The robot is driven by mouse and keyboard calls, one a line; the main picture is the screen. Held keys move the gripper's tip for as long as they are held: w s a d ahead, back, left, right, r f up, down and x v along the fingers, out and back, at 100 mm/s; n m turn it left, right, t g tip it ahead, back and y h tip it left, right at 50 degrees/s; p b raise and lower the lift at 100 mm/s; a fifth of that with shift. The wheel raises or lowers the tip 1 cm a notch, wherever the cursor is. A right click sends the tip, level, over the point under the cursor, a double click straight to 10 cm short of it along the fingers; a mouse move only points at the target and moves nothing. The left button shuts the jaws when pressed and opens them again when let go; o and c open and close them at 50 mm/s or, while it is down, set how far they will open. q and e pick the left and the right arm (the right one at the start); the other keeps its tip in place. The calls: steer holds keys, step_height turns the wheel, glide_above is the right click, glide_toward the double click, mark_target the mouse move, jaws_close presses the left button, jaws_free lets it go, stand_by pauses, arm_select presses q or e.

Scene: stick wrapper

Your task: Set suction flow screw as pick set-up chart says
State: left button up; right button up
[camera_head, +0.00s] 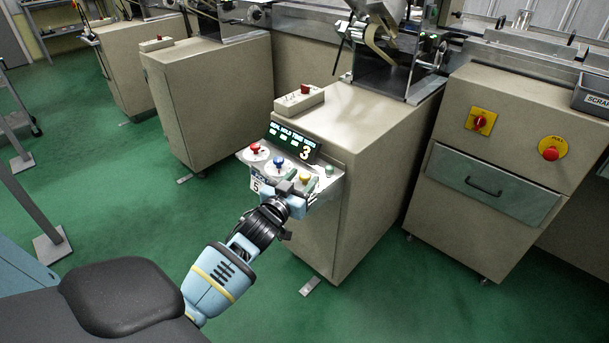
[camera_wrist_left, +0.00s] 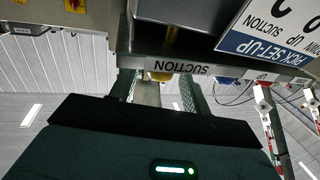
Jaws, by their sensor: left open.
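The control panel (camera_head: 322,190) juts from the front of a beige cabinet. It carries a red knob (camera_head: 255,148), a blue knob (camera_head: 279,161) and a yellow knob (camera_head: 305,177). A white set-up chart (camera_head: 256,185) hangs on its front; in the left wrist view the chart (camera_wrist_left: 275,42) is upside down and partly cut off, its figures not fully readable. My left gripper (camera_head: 298,186) is open at the panel's front edge, close to the yellow knob. In the left wrist view the fingers (camera_wrist_left: 158,88) stand either side of the yellow knob (camera_wrist_left: 161,76), near the SUCTION label (camera_wrist_left: 181,67). Contact cannot be told.
A display (camera_head: 292,142) showing a large 3 stands behind the knobs. A green button (camera_head: 329,170) is at the panel's right. A switch box (camera_head: 300,100) sits on the cabinet. A drawer cabinet (camera_head: 497,160) stands right. Green floor (camera_head: 110,205) is open at left.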

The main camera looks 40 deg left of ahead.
arm_select(q)
steer(key=s, duration=0.3)
steer(key=s+d, duration=0.1)
steer(key=s, duration=0.1)
steer(key=shift+s, duration=0.3)
stand_by(0.4)
